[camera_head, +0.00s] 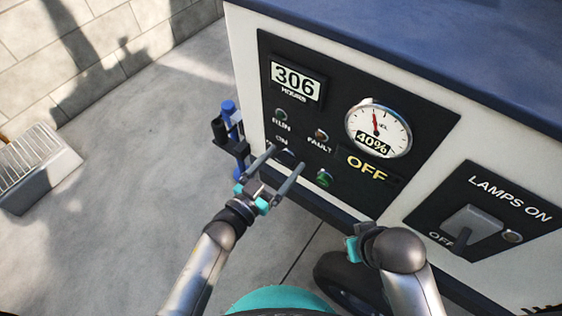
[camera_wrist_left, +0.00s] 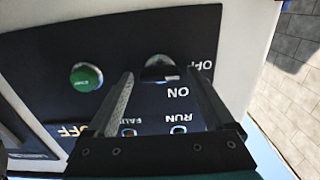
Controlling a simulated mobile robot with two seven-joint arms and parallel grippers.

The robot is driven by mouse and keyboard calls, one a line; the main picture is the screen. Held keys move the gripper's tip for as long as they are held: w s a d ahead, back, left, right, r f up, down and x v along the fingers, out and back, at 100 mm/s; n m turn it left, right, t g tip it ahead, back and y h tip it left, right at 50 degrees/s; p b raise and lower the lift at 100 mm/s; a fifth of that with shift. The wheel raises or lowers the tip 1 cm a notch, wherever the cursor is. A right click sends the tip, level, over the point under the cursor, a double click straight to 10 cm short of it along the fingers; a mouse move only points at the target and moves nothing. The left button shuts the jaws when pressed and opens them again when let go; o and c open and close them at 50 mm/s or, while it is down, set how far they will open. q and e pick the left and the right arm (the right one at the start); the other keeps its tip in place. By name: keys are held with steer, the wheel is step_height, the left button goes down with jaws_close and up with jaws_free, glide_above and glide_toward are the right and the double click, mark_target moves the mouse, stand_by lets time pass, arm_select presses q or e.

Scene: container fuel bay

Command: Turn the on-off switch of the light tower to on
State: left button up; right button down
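The light tower's dark control panel (camera_head: 340,112) faces me, with a lit display (camera_head: 367,167) reading OFF. The on-off switch (camera_wrist_left: 160,69) is a dark knob beside upside-down ON and OFF labels in the left wrist view. In the head view it sits below the ON label, largely covered by my left gripper (camera_head: 287,157). My left gripper (camera_wrist_left: 164,78) is open, one finger on each side of the knob. I cannot tell whether either finger touches it. My right gripper (camera_head: 352,247) shows only a teal part beside its wrist; its fingers are hidden.
A green button (camera_head: 324,178) is close to the right finger in the head view. A fuel gauge (camera_head: 379,130) reads 40%. A separate lamps switch (camera_head: 466,234) is at the right, its lever near OFF. A wheel (camera_head: 345,284) is below.

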arm_select(q)
steer(key=c, duration=1.2)
steer(key=shift+m, duration=1.1)
steer(key=m, duration=0.2)
steer(key=shift+f+m, duration=0.1)
steer(key=shift+m, duration=0.2)
steer(key=shift+s+d+m, duration=0.1)
steer(key=shift+m, duration=0.8)
steer(key=m, duration=0.3)
steer(key=shift+m, duration=0.4)
steer(key=shift+f+m, duration=0.1)
steer(key=shift+m, duration=0.7)
arm_select(e)
steer(key=shift+r, duration=0.45)
